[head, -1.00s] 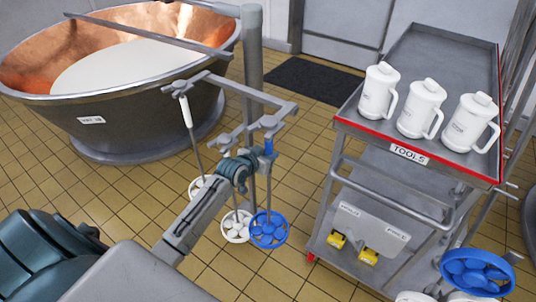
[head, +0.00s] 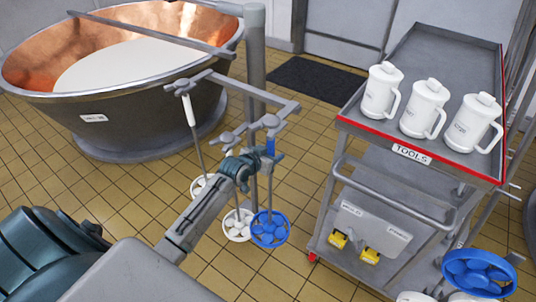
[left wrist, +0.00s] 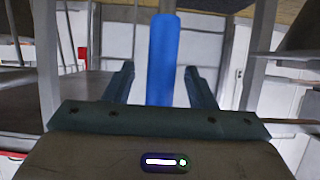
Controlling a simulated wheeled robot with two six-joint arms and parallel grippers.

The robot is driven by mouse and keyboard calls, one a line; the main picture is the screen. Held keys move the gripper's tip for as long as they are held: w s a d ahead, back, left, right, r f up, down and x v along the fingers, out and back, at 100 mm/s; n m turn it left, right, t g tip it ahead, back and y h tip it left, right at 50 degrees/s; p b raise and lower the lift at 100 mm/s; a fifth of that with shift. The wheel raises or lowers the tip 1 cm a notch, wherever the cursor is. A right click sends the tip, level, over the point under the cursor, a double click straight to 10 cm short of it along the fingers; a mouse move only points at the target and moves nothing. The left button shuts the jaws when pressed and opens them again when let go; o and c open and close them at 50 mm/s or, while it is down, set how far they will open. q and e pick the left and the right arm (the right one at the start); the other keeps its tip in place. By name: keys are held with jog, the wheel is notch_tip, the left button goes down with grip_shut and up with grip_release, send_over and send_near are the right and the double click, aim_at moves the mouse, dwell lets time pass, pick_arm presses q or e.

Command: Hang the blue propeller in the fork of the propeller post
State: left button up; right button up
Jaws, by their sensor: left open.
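The blue propeller (head: 269,229) hangs upright by its rod from the propeller post's (head: 254,60) arm, beside a white propeller. Its blue handle (head: 270,147) is just below the fork (head: 270,122). My left gripper (head: 258,157) is at this handle. In the left wrist view the open left gripper (left wrist: 160,88) has one finger on each side of the blue handle (left wrist: 162,55), with gaps on both sides. The fork itself is small in the head view, so the exact seating of the rod cannot be told. My right gripper is not in view.
White propellers (head: 237,226) hang close by on the same post. A copper vat (head: 130,110) stands behind at the left. A tool cart (head: 412,153) with white jugs (head: 425,108) stands at the right. Another blue propeller (head: 479,272) is at the lower right.

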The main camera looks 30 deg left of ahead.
pick_arm(q)
jog(key=b+v, duration=0.1)
jog(key=v, duration=0.9)
jog(key=shift+s+r, duration=0.25)
jog(key=shift+s, duration=0.1)
jog(key=s+a+f+n+g+y, duration=0.15)
jog(key=s+f, duration=0.25)
jog(key=f, duration=0.8)
jog(key=s+a+f+g, duration=0.2)
jog(key=s+f, duration=0.3)
jog(key=f, duration=0.7)
jog(key=s+a+f+g+y, duration=0.15)
jog(key=s+f, duration=0.25)
jog(key=f, duration=0.8)
jog(key=s+d+f+g, duration=0.2)
jog(key=s+f, duration=0.5)
jog(key=s, duration=0.4)
jog(key=s+d+f+g, duration=0.2)
jog(key=s+d+f, duration=0.2)
jog(key=s+f, duration=0.3)
jog(key=s+d+f+m+g+h, duration=0.1)
jog(key=s+d+f+g, duration=0.2)
jog(key=s+f, duration=0.4)
jog(key=s+d, duration=0.1)
jog(key=s, duration=0.8)
jog(key=shift+s, duration=0.25)
jog(key=shift+d, duration=0.1)
